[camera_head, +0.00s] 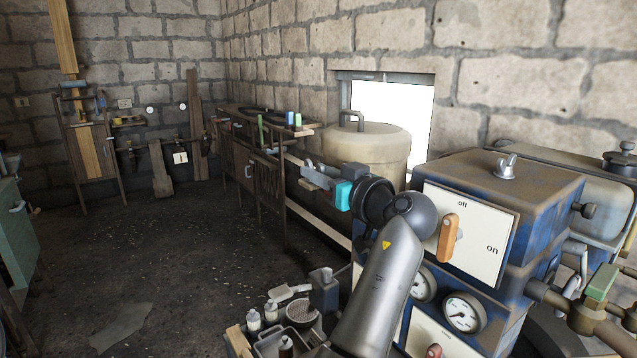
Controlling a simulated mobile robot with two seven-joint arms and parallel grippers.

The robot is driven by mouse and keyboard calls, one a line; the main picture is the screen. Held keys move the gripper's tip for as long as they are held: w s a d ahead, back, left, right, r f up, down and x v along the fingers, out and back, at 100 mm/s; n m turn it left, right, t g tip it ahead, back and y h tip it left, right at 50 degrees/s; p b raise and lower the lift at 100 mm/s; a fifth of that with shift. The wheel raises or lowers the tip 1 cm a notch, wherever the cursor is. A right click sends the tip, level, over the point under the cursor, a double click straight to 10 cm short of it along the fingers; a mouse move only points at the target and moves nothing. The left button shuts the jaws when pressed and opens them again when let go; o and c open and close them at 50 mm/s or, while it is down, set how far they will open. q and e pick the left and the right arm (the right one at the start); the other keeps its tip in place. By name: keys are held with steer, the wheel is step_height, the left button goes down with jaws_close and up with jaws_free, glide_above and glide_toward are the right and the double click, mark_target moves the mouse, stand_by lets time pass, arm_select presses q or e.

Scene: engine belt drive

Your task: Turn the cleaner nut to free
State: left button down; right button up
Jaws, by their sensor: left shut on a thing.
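A metal wing nut (506,167) stands upright on top of the blue, rust-worn engine housing (545,185). It is the only nut I make out clearly, and I cannot tell if it is the cleaner nut. My left gripper (312,177) is left of the housing, well apart from this wing nut, in front of the beige drum. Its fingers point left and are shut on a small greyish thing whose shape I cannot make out. My right gripper is not in view.
The housing's front has an off/on panel with an orange lever (449,238) and a round gauge (464,312). A beige drum (372,140) stands behind my left gripper. A tray (268,345) with bottles is below. The floor at left is mostly clear.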

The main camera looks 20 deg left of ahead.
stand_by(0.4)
arm_select(q)
steer(key=c, duration=0.7)
jaws_free()
